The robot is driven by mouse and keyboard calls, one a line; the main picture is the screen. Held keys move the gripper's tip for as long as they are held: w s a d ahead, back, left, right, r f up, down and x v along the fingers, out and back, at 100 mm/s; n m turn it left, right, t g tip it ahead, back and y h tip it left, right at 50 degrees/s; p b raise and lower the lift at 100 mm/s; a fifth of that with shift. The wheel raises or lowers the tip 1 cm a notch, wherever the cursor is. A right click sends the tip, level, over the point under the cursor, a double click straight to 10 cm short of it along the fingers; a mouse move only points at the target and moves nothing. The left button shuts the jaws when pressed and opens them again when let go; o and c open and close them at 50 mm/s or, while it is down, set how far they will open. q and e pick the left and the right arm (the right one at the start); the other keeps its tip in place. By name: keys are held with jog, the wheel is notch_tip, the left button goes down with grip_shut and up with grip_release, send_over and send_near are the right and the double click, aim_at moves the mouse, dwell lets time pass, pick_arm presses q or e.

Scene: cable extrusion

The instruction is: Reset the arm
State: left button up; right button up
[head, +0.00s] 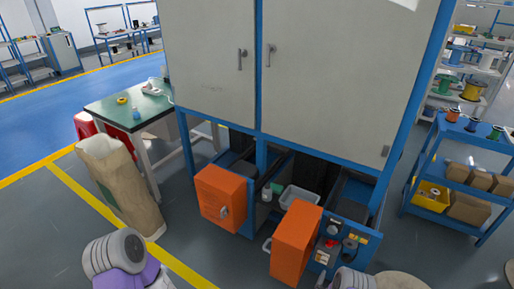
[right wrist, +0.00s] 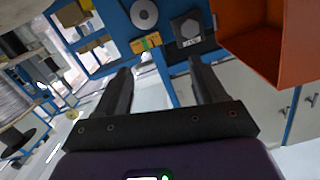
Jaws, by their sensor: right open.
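My right gripper (right wrist: 160,68) shows in the right wrist view with its two dark fingers spread apart. Nothing sits between them. In the head view only parts of my arms show at the bottom edge, and my left gripper is out of the picture. Past the right fingertips, the wrist view shows a blue panel (right wrist: 178,12) with round grey parts and a yellow item.
A grey bin (head: 298,199) and a small bottle (head: 267,193) sit between the drawers. A tall brown sack (head: 122,188) stands at the left by a green-topped table (head: 128,108). A blue cart (head: 471,146) with boxes is at the right. Floor is clear at the far left.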

jog(key=s+a+n+g+y+p, duration=0.2)
jog(key=s+a+g+y, duration=0.4)
jog(key=a, duration=0.4)
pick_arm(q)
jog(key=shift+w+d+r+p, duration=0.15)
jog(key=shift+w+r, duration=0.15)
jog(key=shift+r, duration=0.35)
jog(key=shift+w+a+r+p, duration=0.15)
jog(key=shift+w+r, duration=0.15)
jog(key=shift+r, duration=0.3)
pick_arm(e)
jog(key=s+a+r+n+g+y, duration=0.1)
jog(key=s+a+r+g+y, duration=0.2)
jog(key=s, duration=0.5)
jog(key=s+a+r+n+g+y, duration=0.2)
jog(key=s+a+r+g, duration=0.3)
jog(key=s, duration=0.3)
jog(key=shift+s+a+r+n+y, duration=0.3)
jog(key=shift+s+a+r+y, duration=0.1)
jog(key=shift+a+y, duration=0.35)
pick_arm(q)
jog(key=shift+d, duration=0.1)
pick_arm(e)
jog(key=shift+c, duration=0.2)
